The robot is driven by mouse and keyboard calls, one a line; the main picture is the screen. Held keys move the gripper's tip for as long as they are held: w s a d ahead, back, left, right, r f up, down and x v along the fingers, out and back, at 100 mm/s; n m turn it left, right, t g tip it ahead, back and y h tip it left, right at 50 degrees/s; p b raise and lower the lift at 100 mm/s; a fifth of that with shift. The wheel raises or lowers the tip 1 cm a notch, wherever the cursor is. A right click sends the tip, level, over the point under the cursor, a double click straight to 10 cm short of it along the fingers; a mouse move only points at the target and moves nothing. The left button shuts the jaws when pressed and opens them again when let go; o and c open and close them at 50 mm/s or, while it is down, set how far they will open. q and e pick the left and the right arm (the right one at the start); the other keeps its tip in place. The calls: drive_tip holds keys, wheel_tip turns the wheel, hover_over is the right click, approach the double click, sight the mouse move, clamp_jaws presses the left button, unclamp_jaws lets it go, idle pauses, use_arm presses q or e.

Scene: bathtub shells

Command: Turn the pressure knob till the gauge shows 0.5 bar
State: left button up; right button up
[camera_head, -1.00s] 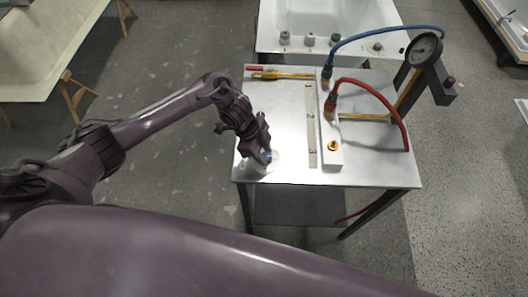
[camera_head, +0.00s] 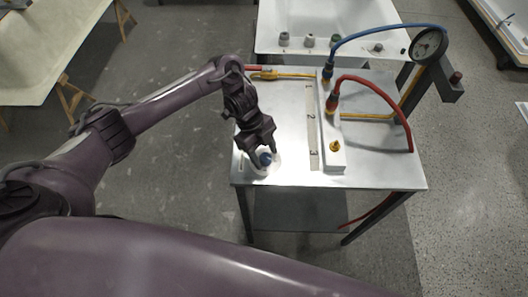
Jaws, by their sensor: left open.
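The pressure gauge (camera_head: 428,43) is a round dial with a dark rim on a grey post at the table's right; its reading is too small to tell. A dark reddish knob (camera_head: 456,76) sits on the bracket below it and may be the pressure knob. My left gripper (camera_head: 264,156) is open, pointing down at the table's front left, well away from the gauge. Its fingers are around or just above a small blue part (camera_head: 265,159) on a pale round disc; I cannot tell whether they touch it. My right gripper is not in view.
The metal table (camera_head: 290,178) carries a pale block (camera_head: 333,160) with a brass fitting, a numbered strip (camera_head: 312,130), and a yellow-handled tool (camera_head: 285,76). A blue hose (camera_head: 375,30) and a red hose (camera_head: 385,92) arch over its right side. A white tub (camera_head: 270,35) stands behind.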

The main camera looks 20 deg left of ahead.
use_arm(q)
drive_tip(key=shift+a, duration=0.1)
drive_tip(key=v, duration=0.7)
drive_tip(key=shift+r+p, duration=0.3)
drive_tip(key=shift+p, duration=0.1)
